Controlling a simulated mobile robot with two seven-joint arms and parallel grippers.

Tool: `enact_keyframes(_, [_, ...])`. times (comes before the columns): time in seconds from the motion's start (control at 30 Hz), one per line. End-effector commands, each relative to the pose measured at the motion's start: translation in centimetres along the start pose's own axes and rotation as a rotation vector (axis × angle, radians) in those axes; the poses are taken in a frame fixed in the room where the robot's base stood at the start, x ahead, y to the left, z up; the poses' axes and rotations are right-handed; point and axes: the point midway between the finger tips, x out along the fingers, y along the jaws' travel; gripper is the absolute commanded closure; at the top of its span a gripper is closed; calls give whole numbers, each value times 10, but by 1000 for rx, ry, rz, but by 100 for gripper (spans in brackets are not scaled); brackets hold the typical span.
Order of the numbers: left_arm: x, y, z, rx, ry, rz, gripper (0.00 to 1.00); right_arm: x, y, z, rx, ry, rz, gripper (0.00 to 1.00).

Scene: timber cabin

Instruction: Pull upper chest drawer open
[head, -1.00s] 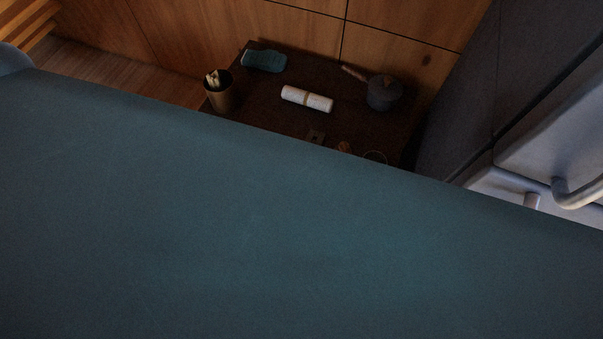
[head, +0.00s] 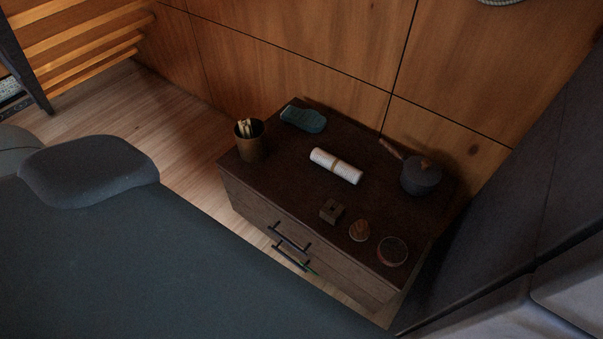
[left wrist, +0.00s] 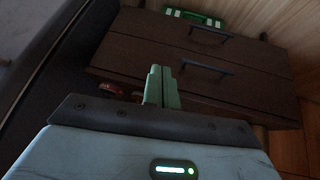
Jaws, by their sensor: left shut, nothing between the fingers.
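The dark brown chest (head: 270,165) stands against the wood wall, with two drawers in its front. The upper drawer handle (head: 289,237) is a dark bar; the lower handle (head: 290,258) lies beneath it. Both drawers look closed. In the left wrist view the chest appears turned over, with the upper drawer handle (left wrist: 207,66) nearer the picture middle and the lower handle (left wrist: 211,31) above it. My left gripper (left wrist: 163,70) has its green fingers together and empty, apart from the upper handle. My right gripper is in neither view.
On the chest top are a cup with sticks (head: 250,142), teal cloth (head: 303,120), white roll (head: 336,166), dark pot (head: 421,177), wooden block (head: 332,211), brown cone-like item (head: 359,231) and round tin (head: 392,251). A green-and-white object (left wrist: 195,15) lies beyond the lower drawer.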

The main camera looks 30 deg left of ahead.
Motion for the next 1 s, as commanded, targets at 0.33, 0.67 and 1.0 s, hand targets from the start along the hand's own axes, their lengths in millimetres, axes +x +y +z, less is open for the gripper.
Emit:
enact_keyframes(0.33, [102,-78,-62,-19,-151,-85,100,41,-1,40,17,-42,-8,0])
enact_keyframes(0.67, [120,-121,-107,-50,-200,-164,100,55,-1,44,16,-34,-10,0])
enact_keyframes(1.0, [128,-124,-108,-52,-201,-167,100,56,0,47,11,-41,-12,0])
